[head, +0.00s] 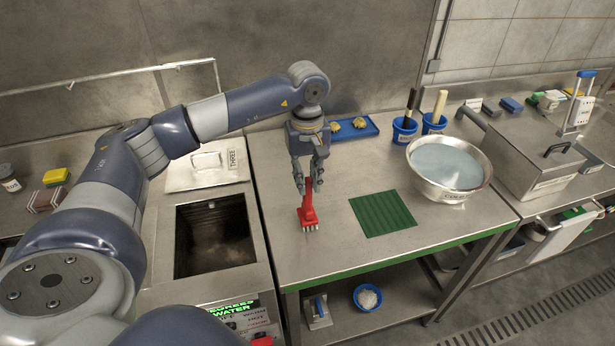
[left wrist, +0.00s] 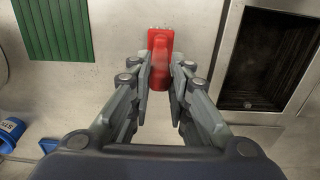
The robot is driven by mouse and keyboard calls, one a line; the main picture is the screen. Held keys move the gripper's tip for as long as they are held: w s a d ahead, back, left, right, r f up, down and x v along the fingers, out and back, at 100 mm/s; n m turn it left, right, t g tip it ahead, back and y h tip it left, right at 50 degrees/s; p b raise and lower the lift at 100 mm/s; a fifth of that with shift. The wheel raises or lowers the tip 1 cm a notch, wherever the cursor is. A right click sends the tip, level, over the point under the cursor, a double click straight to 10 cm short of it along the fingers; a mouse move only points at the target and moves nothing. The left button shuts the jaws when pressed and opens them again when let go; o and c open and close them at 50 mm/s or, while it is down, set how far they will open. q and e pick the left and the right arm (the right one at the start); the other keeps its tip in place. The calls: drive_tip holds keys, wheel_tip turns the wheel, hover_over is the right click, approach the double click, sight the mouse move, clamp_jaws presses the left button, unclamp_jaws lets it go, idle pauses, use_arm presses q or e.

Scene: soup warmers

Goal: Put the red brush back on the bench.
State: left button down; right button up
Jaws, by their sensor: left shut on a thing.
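The red brush (head: 307,212) is at the left part of the steel bench (head: 345,250), its bristle end toward the bench's front edge. In the left wrist view the red brush (left wrist: 160,58) shows between the two fingers of the left gripper (left wrist: 160,78). The brush's lower end looks at or just above the bench top; I cannot tell whether it touches. My right gripper is not in view.
A green ribbed mat (head: 382,213) lies right of the brush. A steel bowl of water (head: 447,170) and blue cups (head: 404,130) stand farther right. A blue tray (head: 354,129) is behind. An open warmer well (head: 214,238) is to the left. Bare bench surrounds the brush.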

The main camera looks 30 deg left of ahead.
use_arm(q)
drive_tip(key=shift+f, duration=0.2)
idle(0.6)
drive_tip(key=c, duration=1.4)
unclamp_jaws()
drive_tip(key=shift+r, duration=0.3)
wheel_tip(320, 180, up, 12)
drive_tip(key=shift+f, duration=0.25)
drive_tip(key=shift+s+f, duration=0.1)
